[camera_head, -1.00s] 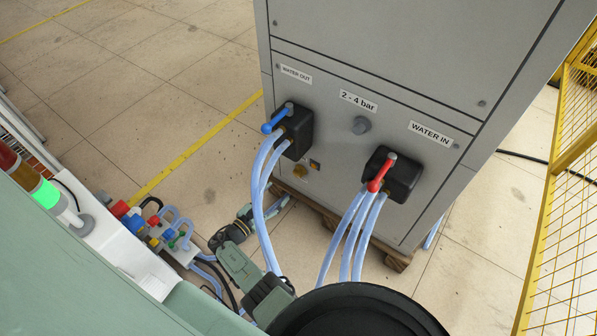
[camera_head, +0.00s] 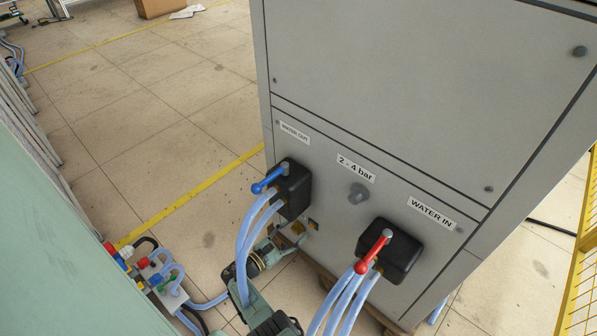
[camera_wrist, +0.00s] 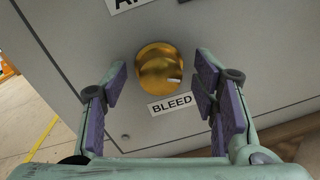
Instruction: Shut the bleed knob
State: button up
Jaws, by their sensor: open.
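The bleed knob (camera_wrist: 159,68) is a round brass knob on the grey cabinet panel, with a small pale mark near its lower right. A BLEED label (camera_wrist: 171,105) is below it. My gripper (camera_wrist: 162,78) is open and empty, with one purple-padded finger on each side of the knob in the wrist picture. I see no contact, and the exact depth between fingertips and knob is unclear. In the head view the knob (camera_head: 298,228) is small, low on the panel, and partly hidden by my gripper beside it.
A blue lever (camera_head: 268,181) and a red lever (camera_head: 374,250) sit on black valve blocks above and right of the knob. Pale blue hoses (camera_head: 250,232) hang from them close to my arm. A hose manifold (camera_head: 158,272) is at the lower left. Open floor lies left of the cabinet (camera_head: 400,100).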

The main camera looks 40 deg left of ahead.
jog(key=shift+c, duration=0.6)
jog(key=c, duration=1)
